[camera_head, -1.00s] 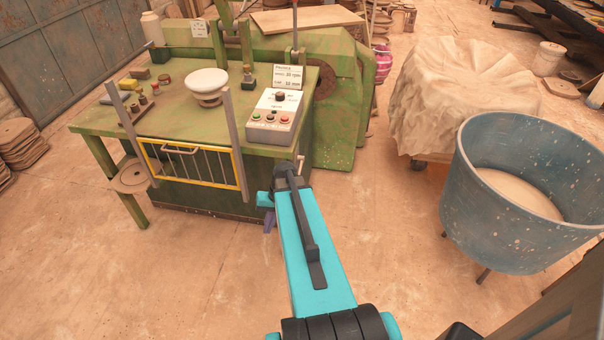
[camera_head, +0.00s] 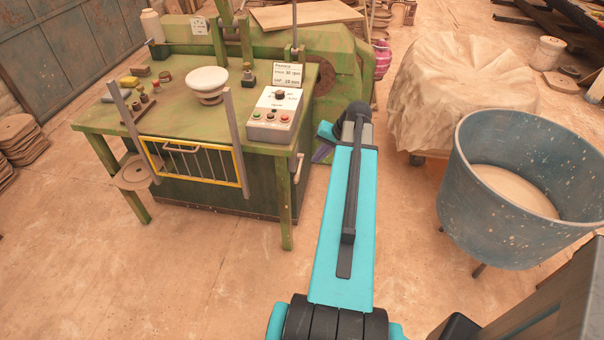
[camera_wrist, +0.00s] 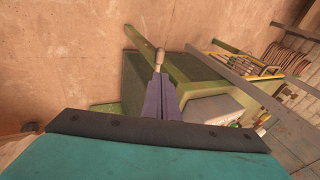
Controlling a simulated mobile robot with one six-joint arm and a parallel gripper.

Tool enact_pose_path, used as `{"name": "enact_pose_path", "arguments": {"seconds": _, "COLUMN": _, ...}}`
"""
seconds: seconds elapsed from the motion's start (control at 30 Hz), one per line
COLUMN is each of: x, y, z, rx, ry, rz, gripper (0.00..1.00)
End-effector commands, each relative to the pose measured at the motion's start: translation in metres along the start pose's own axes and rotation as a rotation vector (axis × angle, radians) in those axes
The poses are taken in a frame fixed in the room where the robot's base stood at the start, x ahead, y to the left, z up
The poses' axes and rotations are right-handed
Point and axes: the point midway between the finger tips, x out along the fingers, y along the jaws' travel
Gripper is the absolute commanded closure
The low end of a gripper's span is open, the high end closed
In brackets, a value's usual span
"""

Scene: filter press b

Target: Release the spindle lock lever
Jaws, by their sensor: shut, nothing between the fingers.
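A short lever with a pale tan grip, apparently the spindle lock lever (camera_head: 298,168), is on the right side of the green bench, by its front right leg. In the wrist view the tan grip of the lever (camera_wrist: 159,58) shows just beyond the tips of my gripper (camera_wrist: 160,84). The purple fingers are together with nothing between them. In the head view my gripper (camera_head: 321,153) is to the right of the lever, partly hidden by my own wrist. I cannot tell whether the fingertips touch the grip.
The green bench (camera_head: 190,105) carries a control box (camera_head: 274,116), a white bowl (camera_head: 207,83) and a yellow-framed guard (camera_head: 195,162) at its front. A blue tub (camera_head: 520,225) and a covered heap (camera_head: 455,90) stand to the right. The floor in front is open.

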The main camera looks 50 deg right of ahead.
Motion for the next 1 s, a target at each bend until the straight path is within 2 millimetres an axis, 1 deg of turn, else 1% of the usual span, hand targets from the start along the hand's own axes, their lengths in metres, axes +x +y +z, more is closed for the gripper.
{"name": "enact_pose_path", "arguments": {"seconds": 0.27, "x": 0.002, "y": 0.0, "z": 0.0, "rx": -0.001, "ry": -0.001, "rz": 0.001, "gripper": 1.0}}
{"name": "enact_pose_path", "arguments": {"seconds": 0.47, "x": 0.01, "y": -0.001, "z": 0.0, "rx": -0.001, "ry": -0.001, "rz": 0.001, "gripper": 1.0}}
{"name": "enact_pose_path", "arguments": {"seconds": 0.67, "x": 0.027, "y": -0.001, "z": 0.0, "rx": -0.001, "ry": -0.002, "rz": 0.001, "gripper": 1.0}}
{"name": "enact_pose_path", "arguments": {"seconds": 1.0, "x": 0.063, "y": -0.002, "z": 0.0, "rx": -0.001, "ry": -0.003, "rz": 0.0, "gripper": 1.0}}
